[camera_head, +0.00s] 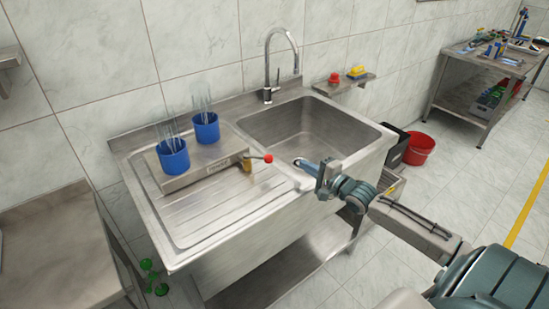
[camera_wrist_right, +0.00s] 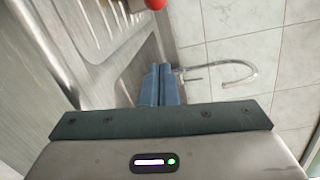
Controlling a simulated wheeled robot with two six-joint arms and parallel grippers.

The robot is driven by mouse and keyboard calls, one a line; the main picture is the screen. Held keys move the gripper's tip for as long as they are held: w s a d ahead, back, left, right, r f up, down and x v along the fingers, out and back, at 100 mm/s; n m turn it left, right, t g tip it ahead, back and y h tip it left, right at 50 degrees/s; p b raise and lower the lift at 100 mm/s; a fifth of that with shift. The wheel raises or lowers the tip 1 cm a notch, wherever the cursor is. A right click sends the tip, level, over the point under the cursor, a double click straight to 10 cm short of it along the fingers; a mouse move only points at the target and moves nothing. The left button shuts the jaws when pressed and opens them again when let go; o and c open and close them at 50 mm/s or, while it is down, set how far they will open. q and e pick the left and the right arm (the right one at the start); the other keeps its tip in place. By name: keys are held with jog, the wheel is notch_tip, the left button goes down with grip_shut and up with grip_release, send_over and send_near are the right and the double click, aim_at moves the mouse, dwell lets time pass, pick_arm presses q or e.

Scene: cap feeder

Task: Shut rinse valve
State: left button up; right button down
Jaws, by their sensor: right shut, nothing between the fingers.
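The rinse valve (camera_head: 247,165) is a small brass body at the right end of a low steel rinser box (camera_head: 200,172) on the drainboard. Its short lever ends in a red ball knob (camera_head: 268,158) and points right, toward the sink basin. The red knob also shows at the top edge of the right wrist view (camera_wrist_right: 155,4). My right gripper (camera_head: 300,163) is shut and empty, with its blue fingers over the basin's front left corner, right of the knob and apart from it. Its closed fingers show in the right wrist view (camera_wrist_right: 160,84). My left gripper is not in view.
Two blue cups (camera_head: 173,155) (camera_head: 206,127) with clear tubes stand on the rinser box. A tall faucet (camera_head: 268,92) rises behind the empty basin (camera_head: 310,125). A wall shelf (camera_head: 345,86) holds a red item and a yellow item. A red bucket (camera_head: 419,148) stands right of the sink.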

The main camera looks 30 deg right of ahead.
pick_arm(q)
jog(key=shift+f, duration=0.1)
